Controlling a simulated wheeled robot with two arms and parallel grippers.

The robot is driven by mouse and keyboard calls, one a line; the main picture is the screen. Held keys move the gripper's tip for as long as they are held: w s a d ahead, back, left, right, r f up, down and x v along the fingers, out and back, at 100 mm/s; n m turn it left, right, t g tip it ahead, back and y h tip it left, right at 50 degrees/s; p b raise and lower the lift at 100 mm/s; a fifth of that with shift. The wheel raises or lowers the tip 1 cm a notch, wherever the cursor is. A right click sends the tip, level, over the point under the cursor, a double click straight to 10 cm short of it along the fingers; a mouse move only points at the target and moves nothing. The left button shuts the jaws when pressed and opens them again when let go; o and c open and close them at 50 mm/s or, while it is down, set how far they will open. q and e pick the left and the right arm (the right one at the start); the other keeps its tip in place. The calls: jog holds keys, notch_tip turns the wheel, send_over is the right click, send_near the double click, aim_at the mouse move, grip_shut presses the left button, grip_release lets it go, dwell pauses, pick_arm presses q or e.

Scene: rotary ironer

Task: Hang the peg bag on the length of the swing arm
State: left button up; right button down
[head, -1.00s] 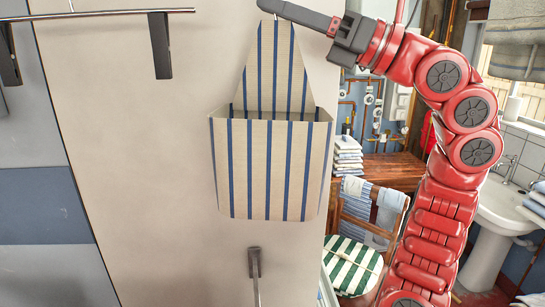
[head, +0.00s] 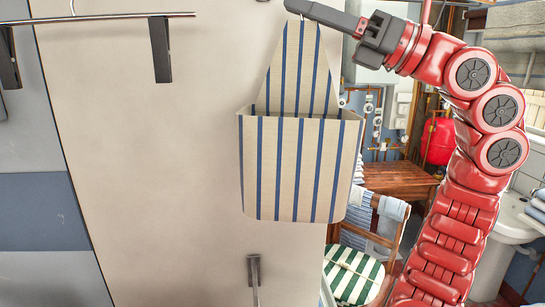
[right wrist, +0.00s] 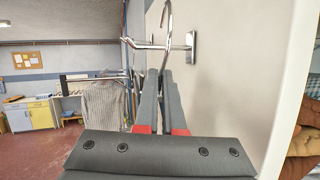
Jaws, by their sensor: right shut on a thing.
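The peg bag (head: 300,168) is cream with blue stripes, a pointed back and an open front pocket. It hangs upright in front of the pale panel in the head view. My right gripper (head: 292,8) is shut at the bag's top, by its metal hook. In the right wrist view, the hook (right wrist: 167,18) rises above the closed fingers (right wrist: 158,75). A chrome swing arm (right wrist: 160,46) on a wall plate shows there just beyond the hook; whether they touch is unclear. My left gripper is out of view.
A rail with dark brackets (head: 161,48) is at the head view's upper left. A small bracket with a rod (head: 254,270) sticks out below the bag. A striped cushion (head: 352,275) and a sink stand at right.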

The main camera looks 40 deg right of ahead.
jog(key=shift+s+d+b, duration=0.45)
jog(key=shift+s+d, duration=0.95)
jog(key=shift+d, duration=0.2)
